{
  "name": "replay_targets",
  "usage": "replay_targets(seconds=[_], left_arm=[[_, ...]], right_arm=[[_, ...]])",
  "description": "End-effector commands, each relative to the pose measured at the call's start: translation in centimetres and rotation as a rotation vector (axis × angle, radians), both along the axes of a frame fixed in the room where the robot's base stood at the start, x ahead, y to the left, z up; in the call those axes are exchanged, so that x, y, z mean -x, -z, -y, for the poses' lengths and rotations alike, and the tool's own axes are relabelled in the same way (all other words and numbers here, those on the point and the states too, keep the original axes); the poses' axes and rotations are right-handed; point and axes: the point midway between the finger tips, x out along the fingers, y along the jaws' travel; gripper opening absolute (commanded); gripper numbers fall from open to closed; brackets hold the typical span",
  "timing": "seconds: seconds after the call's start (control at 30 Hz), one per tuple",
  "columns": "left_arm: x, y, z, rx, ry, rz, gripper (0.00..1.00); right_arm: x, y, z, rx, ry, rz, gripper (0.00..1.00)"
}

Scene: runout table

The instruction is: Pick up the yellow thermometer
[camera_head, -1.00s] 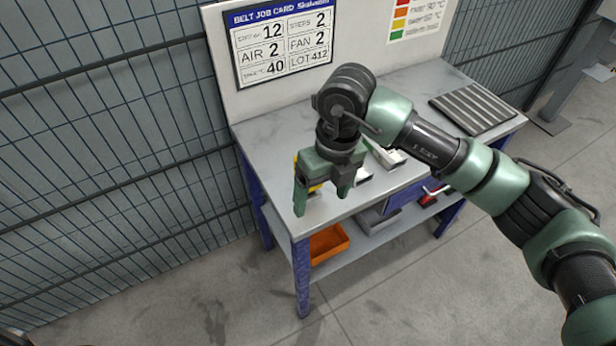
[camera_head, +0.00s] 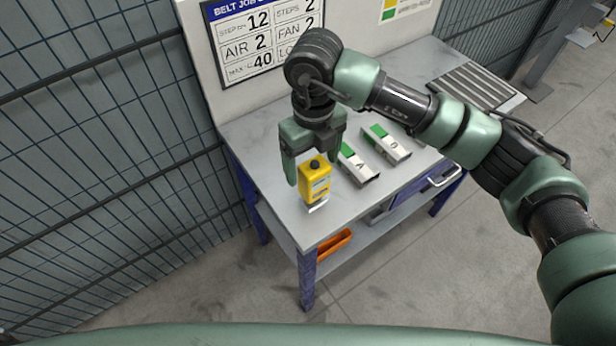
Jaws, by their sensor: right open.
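The yellow thermometer (camera_head: 314,183) stands upright on the grey table, near its left front part. It has a black knob on top and a pale foot or base at the bottom. My right gripper (camera_head: 312,176) points down just behind and above the thermometer. Its fingers are spread apart, one to the left of the thermometer and one behind its right side. I see no grip on it, and whether a finger touches it I cannot tell. My left gripper is not in view.
Two grey-and-green blocks, marked A (camera_head: 359,167) and D (camera_head: 387,144), lie to the right of the thermometer. A ribbed grey plate (camera_head: 478,92) lies at the table's far right. An orange bin (camera_head: 333,244) is on the lower shelf. A job card board (camera_head: 262,40) stands behind.

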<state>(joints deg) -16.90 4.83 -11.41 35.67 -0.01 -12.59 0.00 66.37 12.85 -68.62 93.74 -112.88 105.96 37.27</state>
Motion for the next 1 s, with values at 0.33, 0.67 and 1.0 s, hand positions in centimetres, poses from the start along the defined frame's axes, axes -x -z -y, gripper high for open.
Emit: replay_targets(seconds=[0.33,0.67,1.0], left_arm=[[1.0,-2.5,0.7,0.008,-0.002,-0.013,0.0],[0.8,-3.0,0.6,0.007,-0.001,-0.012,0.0],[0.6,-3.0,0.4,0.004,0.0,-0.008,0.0]], right_arm=[[-0.2,4.1,0.2,0.002,0.002,-0.006,0.8],[-0.4,7.1,0.2,-0.001,0.0,0.0,0.8],[-0.4,7.1,0.2,-0.001,0.001,0.0,0.22]])
